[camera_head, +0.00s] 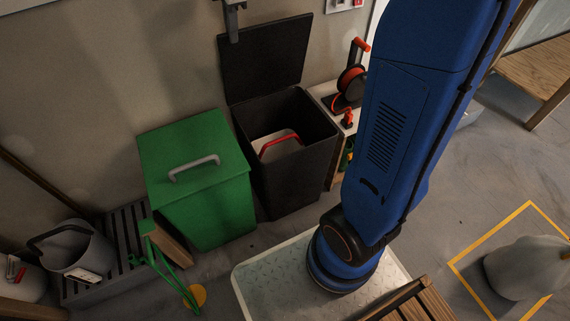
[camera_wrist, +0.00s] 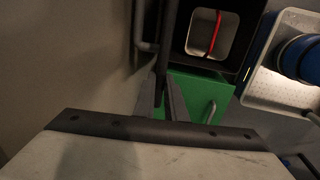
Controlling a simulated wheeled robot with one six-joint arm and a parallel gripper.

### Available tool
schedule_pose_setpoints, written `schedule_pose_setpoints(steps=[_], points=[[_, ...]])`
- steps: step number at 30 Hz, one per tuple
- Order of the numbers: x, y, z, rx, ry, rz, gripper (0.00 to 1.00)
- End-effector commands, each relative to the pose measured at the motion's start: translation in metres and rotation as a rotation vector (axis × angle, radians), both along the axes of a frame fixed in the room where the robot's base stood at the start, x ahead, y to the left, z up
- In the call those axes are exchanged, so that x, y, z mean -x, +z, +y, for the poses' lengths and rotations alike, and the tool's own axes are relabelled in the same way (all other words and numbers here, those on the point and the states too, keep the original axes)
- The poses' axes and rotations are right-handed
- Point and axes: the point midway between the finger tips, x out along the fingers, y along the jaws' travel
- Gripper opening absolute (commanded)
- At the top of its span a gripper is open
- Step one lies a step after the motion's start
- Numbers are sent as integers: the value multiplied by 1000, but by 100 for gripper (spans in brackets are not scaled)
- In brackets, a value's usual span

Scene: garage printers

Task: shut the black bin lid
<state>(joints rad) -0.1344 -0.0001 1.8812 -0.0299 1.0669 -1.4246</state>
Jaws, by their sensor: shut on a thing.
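The black bin (camera_head: 293,165) stands against the wall with its black lid (camera_head: 268,62) swung up, close to upright. The bin's mouth is uncovered. In the wrist view the lid (camera_wrist: 169,40) shows nearly edge-on as a dark strip. My gripper (camera_wrist: 163,105) is shut on the lid's edge, with a finger on either side of the strip. In the head view my gripper (camera_head: 233,36) reaches down over the top left of the lid; the rear finger is hidden. Inside the bin lies a pale thing with a red handle (camera_head: 279,144).
A green bin (camera_head: 195,160) with a shut lid stands left of the black bin. A low shelf with a red cable reel (camera_head: 351,84) stands to its right.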

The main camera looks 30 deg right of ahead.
Motion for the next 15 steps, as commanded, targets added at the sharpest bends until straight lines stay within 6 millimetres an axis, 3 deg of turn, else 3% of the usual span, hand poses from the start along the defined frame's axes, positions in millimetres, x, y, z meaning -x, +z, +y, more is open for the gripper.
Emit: schedule_pose_setpoints(steps=[15], points=[[30,-7,0,0,0,-93,0]])
